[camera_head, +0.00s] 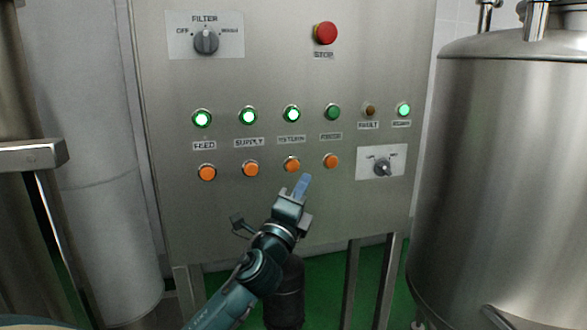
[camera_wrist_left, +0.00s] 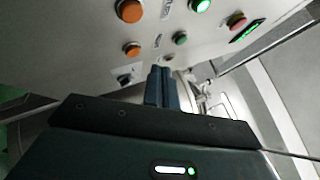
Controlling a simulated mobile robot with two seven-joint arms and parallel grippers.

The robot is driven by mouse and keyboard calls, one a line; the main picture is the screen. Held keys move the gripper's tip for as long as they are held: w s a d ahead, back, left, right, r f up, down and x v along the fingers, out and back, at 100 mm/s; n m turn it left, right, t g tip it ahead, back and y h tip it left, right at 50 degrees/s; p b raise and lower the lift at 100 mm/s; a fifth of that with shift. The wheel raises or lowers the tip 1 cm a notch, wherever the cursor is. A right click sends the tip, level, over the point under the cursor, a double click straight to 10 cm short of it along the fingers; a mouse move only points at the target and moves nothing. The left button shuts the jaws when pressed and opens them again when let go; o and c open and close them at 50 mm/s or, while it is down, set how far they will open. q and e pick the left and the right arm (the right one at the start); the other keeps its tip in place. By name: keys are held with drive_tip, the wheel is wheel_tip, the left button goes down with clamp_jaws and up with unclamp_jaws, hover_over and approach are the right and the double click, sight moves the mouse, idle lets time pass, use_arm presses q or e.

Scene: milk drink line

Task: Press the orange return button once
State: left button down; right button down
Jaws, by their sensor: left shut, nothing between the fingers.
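The orange return button (camera_head: 292,164) is the third from the left in a row of orange buttons on the steel panel, below the return label and its lit green lamp (camera_head: 291,114). In the left wrist view, the larger orange button at the top edge (camera_wrist_left: 130,10) appears to be the same one. My left gripper (camera_head: 301,185) is shut and empty, its blue fingertips just below and slightly right of the return button in the head view. Its fingers also show in the left wrist view (camera_wrist_left: 161,86). Contact with the panel cannot be told. My right gripper is not in view.
Neighbouring orange buttons are supply (camera_head: 251,168) and the one at the row's right end (camera_head: 331,160). A selector switch (camera_head: 382,168) sits further right. The red stop button (camera_head: 325,33) and filter knob (camera_head: 206,41) are above. A steel tank (camera_head: 510,170) stands at the right.

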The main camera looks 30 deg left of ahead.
sight(297, 162)
use_arm(q)
drive_tip(key=w+a, duration=0.2)
drive_tip(key=w+a+b, duration=0.1)
drive_tip(key=w+a, duration=0.1)
drive_tip(key=shift+a, duration=0.4)
idle(1.1)
idle(0.8)
drive_tip(key=shift+w+a, duration=0.3)
drive_tip(key=shift+a, duration=0.05)
drive_tip(key=shift+w+a, duration=0.3)
drive_tip(key=shift+a, duration=0.05)
idle(0.6)
idle(0.3)
drive_tip(key=shift+s+d, duration=0.6)
drive_tip(key=shift+d, duration=0.1)
